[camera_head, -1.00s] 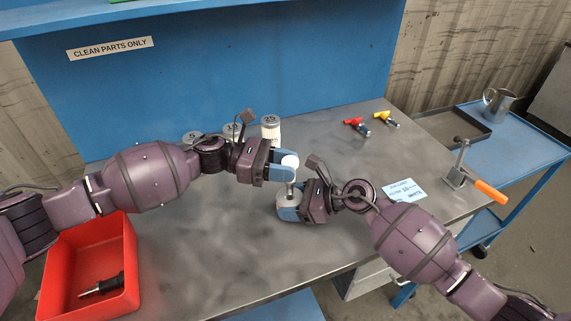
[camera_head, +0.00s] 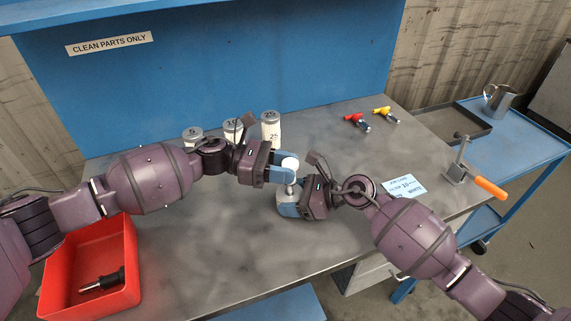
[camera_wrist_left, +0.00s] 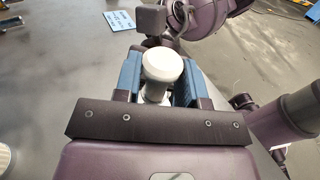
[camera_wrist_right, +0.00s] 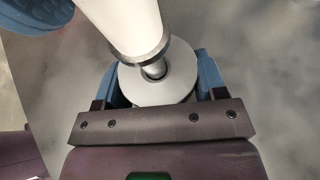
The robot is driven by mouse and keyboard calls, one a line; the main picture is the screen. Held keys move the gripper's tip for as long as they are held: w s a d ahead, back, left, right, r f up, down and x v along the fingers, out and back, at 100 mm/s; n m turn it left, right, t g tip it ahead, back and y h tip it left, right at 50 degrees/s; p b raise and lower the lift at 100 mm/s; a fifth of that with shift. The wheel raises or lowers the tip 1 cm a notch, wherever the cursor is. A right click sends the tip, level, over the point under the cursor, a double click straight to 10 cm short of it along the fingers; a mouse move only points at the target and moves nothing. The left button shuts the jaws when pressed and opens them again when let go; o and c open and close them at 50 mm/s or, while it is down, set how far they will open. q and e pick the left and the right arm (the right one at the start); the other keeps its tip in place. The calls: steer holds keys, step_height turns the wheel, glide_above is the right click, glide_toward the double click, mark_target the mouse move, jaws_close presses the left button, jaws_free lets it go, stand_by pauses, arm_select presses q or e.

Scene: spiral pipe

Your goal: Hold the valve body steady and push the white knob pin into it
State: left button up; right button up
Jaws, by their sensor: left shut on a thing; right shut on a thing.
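The white knob pin (camera_head: 289,163) is upright, with its round cap on top. My left gripper (camera_head: 283,170) is shut on it; the cap shows between the blue fingers in the left wrist view (camera_wrist_left: 163,66). Below it, the valve body (camera_wrist_right: 160,84) is a pale round piece with a hole in its top. My right gripper (camera_head: 290,204) is shut on the valve body, with blue fingers on both sides of it. In the right wrist view the pin's narrow lower end is at the hole and seems to enter it; the depth is hidden. In the head view the fingers mostly cover the body.
Several white numbered containers (camera_head: 270,129) stand behind my left gripper. A red bin (camera_head: 92,268) holding a dark tool is at front left. A blue-and-white card (camera_head: 404,187), red and yellow handled valves (camera_head: 357,122) and an orange-handled clamp (camera_head: 489,188) lie to the right.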

arm_select(q)
steer(key=shift+f, duration=1.75)
steer(key=o, duration=1.1)
steer(key=shift+c, duration=0.2)
step_height(320, 180, up, 10)
steer(key=shift+f, duration=0.1)
arm_select(e)
steer(key=o, duration=1.3)
steer(key=shift+d, duration=0.1)
